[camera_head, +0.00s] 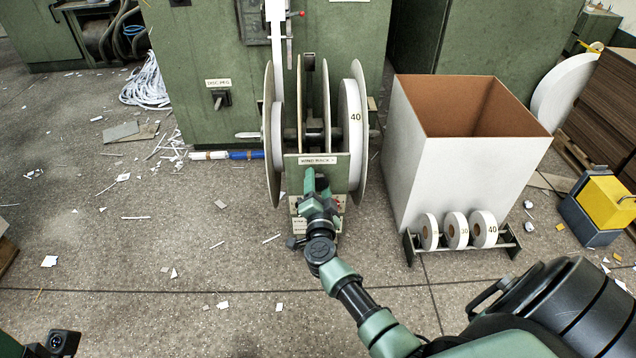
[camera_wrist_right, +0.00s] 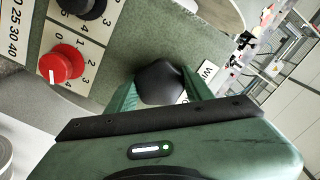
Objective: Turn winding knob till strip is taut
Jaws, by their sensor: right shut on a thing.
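The winding knob (camera_wrist_right: 160,80) is black and rounded, on a green panel, in the right wrist view. My right gripper (camera_head: 311,182) is shut on it, with one green finger on each side; in the head view the gripper hides the knob. The panel (camera_head: 346,172) carries a "WIND BACK" label (camera_head: 317,160), partly hidden in the wrist view. A white strip (camera_head: 276,40) runs down from the green machine toward the reels; how tight it is cannot be told. A white reel marked 40 (camera_head: 354,116) stands at the right of the stand. My left gripper is out of view.
A red knob (camera_wrist_right: 62,64) and a black dial (camera_wrist_right: 84,6) sit beside the winding knob. A tall open box (camera_head: 425,150) and a rack of small numbered rolls (camera_head: 456,230) stand to the right. Paper scraps litter the floor, which is mostly free at left.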

